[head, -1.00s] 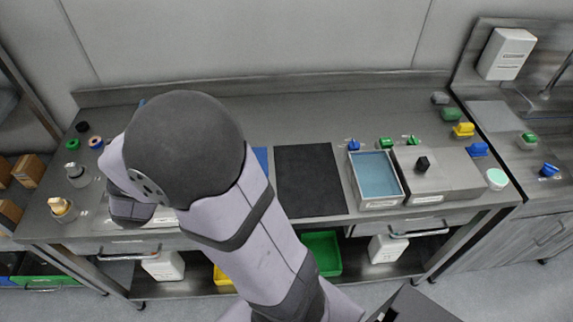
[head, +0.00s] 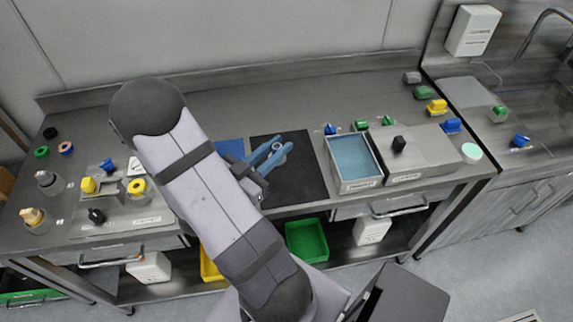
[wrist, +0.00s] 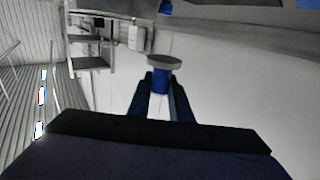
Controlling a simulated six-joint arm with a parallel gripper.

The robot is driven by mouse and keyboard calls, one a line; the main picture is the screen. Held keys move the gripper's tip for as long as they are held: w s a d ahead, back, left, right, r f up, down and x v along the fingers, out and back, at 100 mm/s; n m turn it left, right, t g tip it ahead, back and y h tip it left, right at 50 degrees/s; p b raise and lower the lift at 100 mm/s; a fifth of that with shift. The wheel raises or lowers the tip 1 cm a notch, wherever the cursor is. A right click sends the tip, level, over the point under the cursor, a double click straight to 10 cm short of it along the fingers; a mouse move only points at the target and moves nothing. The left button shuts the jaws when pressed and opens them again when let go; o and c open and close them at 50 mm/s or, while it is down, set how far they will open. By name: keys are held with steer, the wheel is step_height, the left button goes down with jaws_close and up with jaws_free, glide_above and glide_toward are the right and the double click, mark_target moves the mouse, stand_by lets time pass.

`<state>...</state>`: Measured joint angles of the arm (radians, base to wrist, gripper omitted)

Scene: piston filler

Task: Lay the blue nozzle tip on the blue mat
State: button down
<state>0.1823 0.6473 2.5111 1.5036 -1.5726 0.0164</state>
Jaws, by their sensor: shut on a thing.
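My gripper (head: 276,152) is over the black mat in the head view, its blue fingers pointing away to the upper right. It is shut on a small blue part with a grey, disc-like flange, which I take as the blue nozzle tip (wrist: 160,84). In the wrist view the tip sits between both fingertips, flange at the top of the picture. The blue mat (head: 230,148) lies just left of the gripper. My arm hides much of that mat. The tip is above the bench, at a height I cannot tell.
The black mat (head: 312,180) lies right of the blue mat. A tray with a blue inside (head: 377,185) and a steel box with a black knob (head: 420,150) stand farther right. Several coloured fittings stand behind them. A left station holds a yellow knob (head: 88,185) and bottles.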

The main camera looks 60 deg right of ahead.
mark_target(280, 184)
steer(key=shift+s+d, duration=0.1)
steer(key=shift+s, duration=0.25)
steer(key=shift+f, duration=5.05)
steer(key=shift+f, duration=0.15)
steer(key=c, duration=1.6)
jaws_free()
steer(key=shift+w, duration=0.1)
steer(key=a+b, duration=0.1)
steer(key=a, duration=0.2)
steer(key=w+a+b, duration=0.1)
steer(key=a, duration=0.3)
steer(key=a+b, duration=0.1)
steer(key=a, duration=0.2)
steer(key=shift+w+a, duration=0.2)
steer(key=shift+a, duration=0.1)
steer(key=shift+o, duration=0.4)
steer(key=shift+a, duration=0.7)
